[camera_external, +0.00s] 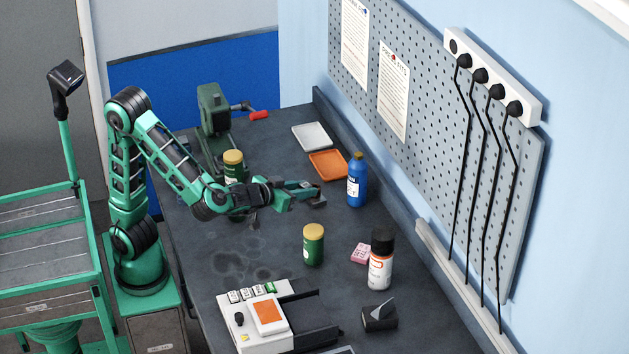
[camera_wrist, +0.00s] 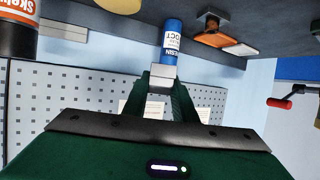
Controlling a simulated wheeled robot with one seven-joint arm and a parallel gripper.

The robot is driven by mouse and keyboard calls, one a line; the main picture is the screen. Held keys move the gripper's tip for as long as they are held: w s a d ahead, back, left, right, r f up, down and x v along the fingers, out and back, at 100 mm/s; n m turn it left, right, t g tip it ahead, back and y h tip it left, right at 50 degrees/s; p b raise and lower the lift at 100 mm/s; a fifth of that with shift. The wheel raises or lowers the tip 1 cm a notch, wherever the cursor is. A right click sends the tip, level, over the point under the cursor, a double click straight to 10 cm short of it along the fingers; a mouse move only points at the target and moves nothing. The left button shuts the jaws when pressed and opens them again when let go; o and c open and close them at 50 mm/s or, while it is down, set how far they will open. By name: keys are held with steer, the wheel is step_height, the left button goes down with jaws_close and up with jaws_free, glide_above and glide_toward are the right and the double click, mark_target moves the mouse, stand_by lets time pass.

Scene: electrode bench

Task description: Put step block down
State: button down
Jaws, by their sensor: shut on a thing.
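My gripper (camera_external: 308,192) is shut on a small grey block, which I take to be the step block. In the wrist view the block (camera_wrist: 161,78) shows light grey between the two dark green fingers (camera_wrist: 160,98). In the outside view the gripper is stretched out over the dark bench, left of the blue bottle (camera_external: 357,180) and below the orange tray (camera_external: 328,165). The block seems held above the bench top, but I cannot tell how high. Its steps cannot be made out.
A pale grey tray (camera_external: 312,136) lies behind the orange one. Yellow-capped green cans (camera_external: 314,246) (camera_external: 233,167), a white-and-black can (camera_external: 381,262), a pink pack (camera_external: 361,253), a black box (camera_external: 380,317) and a white device (camera_external: 262,318) stand around. A green vise (camera_external: 214,110) stands behind. Bare bench (camera_external: 275,225) lies below the gripper.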

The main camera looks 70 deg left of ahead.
mark_target(287, 253)
step_height(287, 253, down, 18)
steer(key=shift+f, duration=0.15)
stand_by(0.7)
steer(key=shift+f, duration=0.1)
steer(key=c, duration=1.7)
jaws_free()
steer(key=shift+s, duration=0.1)
steer(key=v, duration=0.7)
steer(key=shift+s+r, duration=0.15)
steer(key=shift+r, duration=0.1)
steer(key=shift+c, duration=0.5)
